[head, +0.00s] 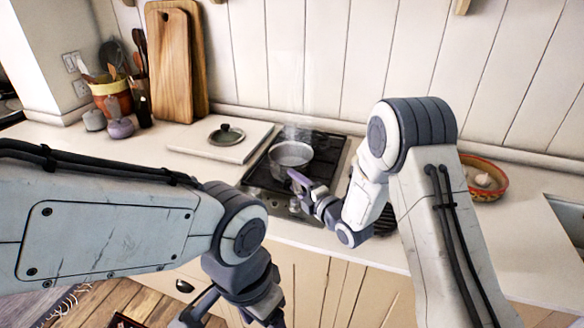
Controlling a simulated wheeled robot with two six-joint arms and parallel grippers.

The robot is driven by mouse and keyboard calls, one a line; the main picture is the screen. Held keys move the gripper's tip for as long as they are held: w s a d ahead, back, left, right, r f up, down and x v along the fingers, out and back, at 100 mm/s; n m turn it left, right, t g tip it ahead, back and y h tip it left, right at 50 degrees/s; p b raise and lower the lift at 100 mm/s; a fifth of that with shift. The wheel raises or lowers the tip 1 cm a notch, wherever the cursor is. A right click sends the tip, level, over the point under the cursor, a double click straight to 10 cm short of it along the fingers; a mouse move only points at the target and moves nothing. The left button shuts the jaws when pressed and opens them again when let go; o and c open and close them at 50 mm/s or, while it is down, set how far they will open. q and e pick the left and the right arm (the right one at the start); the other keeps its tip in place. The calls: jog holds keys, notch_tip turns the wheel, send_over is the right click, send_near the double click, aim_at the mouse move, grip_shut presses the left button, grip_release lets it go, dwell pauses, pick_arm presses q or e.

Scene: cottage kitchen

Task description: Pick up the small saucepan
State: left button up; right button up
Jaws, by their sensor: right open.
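The small saucepan (291,155) is a grey metal pan, upright on the dark stove (268,178), with faint steam above it. My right gripper (300,184) is at the pan's near side, its fingers close to the rim; it is open and holds nothing that I can see. Whether it touches the pan is unclear. The pan's handle cannot be made out and may be hidden by the gripper. My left gripper (208,308) hangs low in front of the counter, away from the pan, partly cut off by the bottom edge; its jaws do not show clearly.
A lid (227,134) lies on a pale board (215,148) left of the stove. Cutting boards (172,70) and a utensil crock (112,96) stand farther left. A red bowl (490,183) with garlic is at the right, partly behind my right arm.

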grip_shut()
dwell(1.3)
jog(key=shift+w+r, duration=0.1)
jog(key=shift+r, duration=0.1)
